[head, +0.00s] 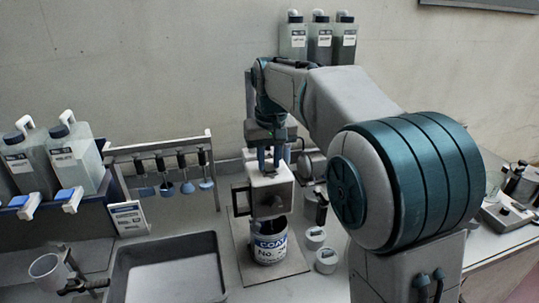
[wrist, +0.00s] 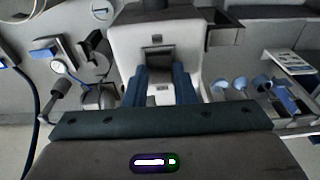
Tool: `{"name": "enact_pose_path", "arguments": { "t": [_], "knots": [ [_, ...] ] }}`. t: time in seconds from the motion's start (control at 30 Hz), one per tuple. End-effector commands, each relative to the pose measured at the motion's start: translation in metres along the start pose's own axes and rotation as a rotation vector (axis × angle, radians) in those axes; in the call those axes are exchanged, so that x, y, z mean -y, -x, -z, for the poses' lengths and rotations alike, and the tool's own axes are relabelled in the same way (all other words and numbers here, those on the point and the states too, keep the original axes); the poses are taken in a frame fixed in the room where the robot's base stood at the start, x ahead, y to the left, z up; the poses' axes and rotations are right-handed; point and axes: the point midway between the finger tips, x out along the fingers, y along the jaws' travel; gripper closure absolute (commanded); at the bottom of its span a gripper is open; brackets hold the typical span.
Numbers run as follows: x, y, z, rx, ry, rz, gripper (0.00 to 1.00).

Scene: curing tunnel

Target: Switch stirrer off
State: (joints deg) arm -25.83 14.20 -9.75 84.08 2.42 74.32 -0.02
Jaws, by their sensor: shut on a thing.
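The stirrer (head: 268,192) is a light grey box-shaped head standing over a can (head: 270,249) labelled COAT, on a square base plate. In the wrist view the stirrer's pale housing (wrist: 127,42) fills the top middle. My gripper (head: 269,160) points down at the top of the stirrer. In the wrist view its two blue fingers (wrist: 161,76) stand on either side of a small dark block (wrist: 158,58) on the housing, shut on it. It looks like the switch. The fingers partly cover it, so I cannot tell its on or off position.
An empty grey tray (head: 176,296) lies front left of the stirrer. A rack (head: 160,142) with hanging blue-tipped tools stands behind the tray. Small white-lidded pots (head: 326,261) sit right of the base plate. Bottles (head: 75,152) stand on the left and at the back.

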Motion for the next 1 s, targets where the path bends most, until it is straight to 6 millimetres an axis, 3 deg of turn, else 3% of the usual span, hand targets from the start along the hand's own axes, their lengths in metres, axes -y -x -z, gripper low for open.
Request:
{"name": "enact_pose_path", "arguments": {
  "t": [0.13, 0.17, 0.23, 0.53, 0.67, 1.0],
  "knots": [
    [0.0, 0.001, 0.0, -0.003, 0.001, 0.001, 0.99],
    [0.0, 0.001, 0.0, -0.003, 0.001, 0.001, 0.71],
    [0.0, 0.001, 0.0, -0.003, 0.001, 0.001, 0.55],
    [0.0, 0.002, 0.0, -0.002, 0.0, 0.0, 0.55],
    [0.0, 0.013, 0.001, -0.006, 0.0, 0.0, 0.55],
    [0.0, 0.088, 0.001, -0.007, 0.0, 0.0, 0.55]
  ]
}}
